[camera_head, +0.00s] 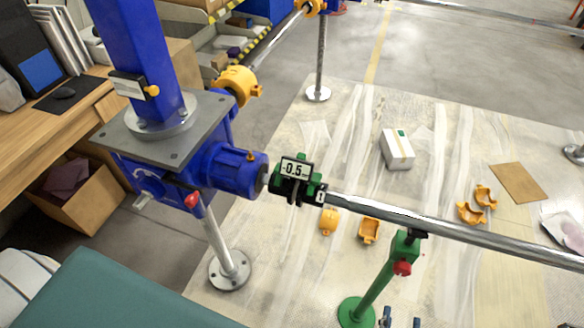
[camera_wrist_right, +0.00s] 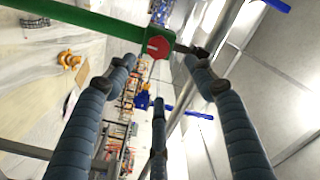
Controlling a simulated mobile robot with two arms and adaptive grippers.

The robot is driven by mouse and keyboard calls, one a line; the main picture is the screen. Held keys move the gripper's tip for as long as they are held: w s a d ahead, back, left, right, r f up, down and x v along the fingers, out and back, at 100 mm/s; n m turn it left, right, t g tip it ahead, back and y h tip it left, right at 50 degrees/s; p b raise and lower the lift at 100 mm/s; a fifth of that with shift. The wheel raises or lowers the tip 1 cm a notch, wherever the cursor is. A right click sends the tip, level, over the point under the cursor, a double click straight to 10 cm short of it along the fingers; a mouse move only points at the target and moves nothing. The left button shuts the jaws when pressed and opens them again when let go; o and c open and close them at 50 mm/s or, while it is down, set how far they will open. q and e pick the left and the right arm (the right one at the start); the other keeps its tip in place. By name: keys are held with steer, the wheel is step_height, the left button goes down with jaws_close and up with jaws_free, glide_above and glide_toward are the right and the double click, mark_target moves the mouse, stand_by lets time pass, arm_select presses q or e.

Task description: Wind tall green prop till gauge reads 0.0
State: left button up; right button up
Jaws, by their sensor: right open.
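The green prop (camera_head: 376,285) stands on a round green foot under the long steel shaft (camera_head: 440,228). A red knob (camera_head: 402,268) is near its top. The gauge (camera_head: 294,169) on the green clamp around the shaft appears to read -0.5. My right gripper (camera_head: 401,319) shows only as fingertips at the bottom edge, below and apart from the red knob. In the right wrist view, the gripper (camera_wrist_right: 161,64) is open and empty, with the red knob (camera_wrist_right: 157,47) ahead between its fingertips and the green post (camera_wrist_right: 75,22) running left. My left gripper is out of view.
A blue gearbox (camera_head: 215,165) with a grey plate stands left on a steel prop (camera_head: 222,240) with its own red knob. Orange coupling halves (camera_head: 369,230) and a white box (camera_head: 397,150) lie on the sheeted floor. A wooden desk (camera_head: 45,125) is at left.

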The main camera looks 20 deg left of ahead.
mark_target(402, 273)
stand_by(0.5)
steer(key=w+n, duration=0.2)
steer(key=w, duration=0.2)
steer(key=w+n, duration=0.2)
steer(key=w, duration=0.3)
steer(key=w+n, duration=0.2)
steer(key=w, duration=0.2)
steer(key=shift+w+a, duration=0.15)
steer(key=shift+a, duration=0.2)
